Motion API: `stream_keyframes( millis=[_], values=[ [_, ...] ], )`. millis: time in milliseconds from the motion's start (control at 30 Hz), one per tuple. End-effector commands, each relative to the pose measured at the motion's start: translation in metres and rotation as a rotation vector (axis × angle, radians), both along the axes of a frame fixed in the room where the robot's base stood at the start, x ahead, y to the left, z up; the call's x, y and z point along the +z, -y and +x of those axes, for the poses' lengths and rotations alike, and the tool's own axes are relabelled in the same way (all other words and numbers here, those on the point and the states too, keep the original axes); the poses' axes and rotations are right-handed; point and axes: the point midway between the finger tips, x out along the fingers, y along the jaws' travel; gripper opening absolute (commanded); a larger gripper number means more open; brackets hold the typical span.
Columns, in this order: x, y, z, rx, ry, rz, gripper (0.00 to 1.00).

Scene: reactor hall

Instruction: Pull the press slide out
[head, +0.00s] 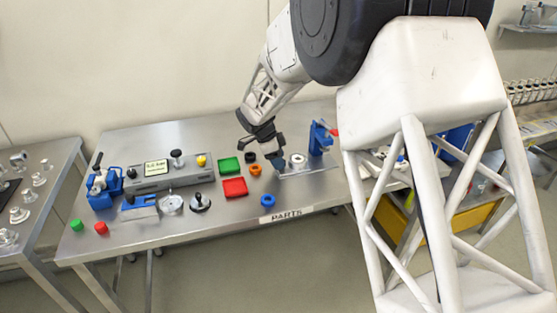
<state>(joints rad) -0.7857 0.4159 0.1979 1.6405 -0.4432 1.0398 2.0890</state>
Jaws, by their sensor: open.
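A blue press (320,139) stands upright toward the right end of the steel bench. In front and to the left of it lies a flat grey plate, which looks like the press slide (303,169), with a round metal piece (297,159) on it. My gripper (263,151) is open, with dark fingers, just left of the plate. One finger is close to a small blue part (277,162) at the plate's left end. I cannot tell whether they touch, or how far the slide is out.
Left of my gripper are a green tray (229,166), a red tray (235,187) and black and orange rings (255,170). A blue ring (267,200) lies near the front edge by the PARTS label (280,216). A grey control box (167,172) stands farther left.

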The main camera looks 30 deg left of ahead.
Motion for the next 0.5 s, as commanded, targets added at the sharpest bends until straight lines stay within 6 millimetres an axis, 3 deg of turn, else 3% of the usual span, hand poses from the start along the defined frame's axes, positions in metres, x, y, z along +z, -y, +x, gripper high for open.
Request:
stream_keyframes(
  millis=[500],
  values=[
    [0.055,-0.02,-0.012,0.0,0.0,0.001,0.52]
  ],
)
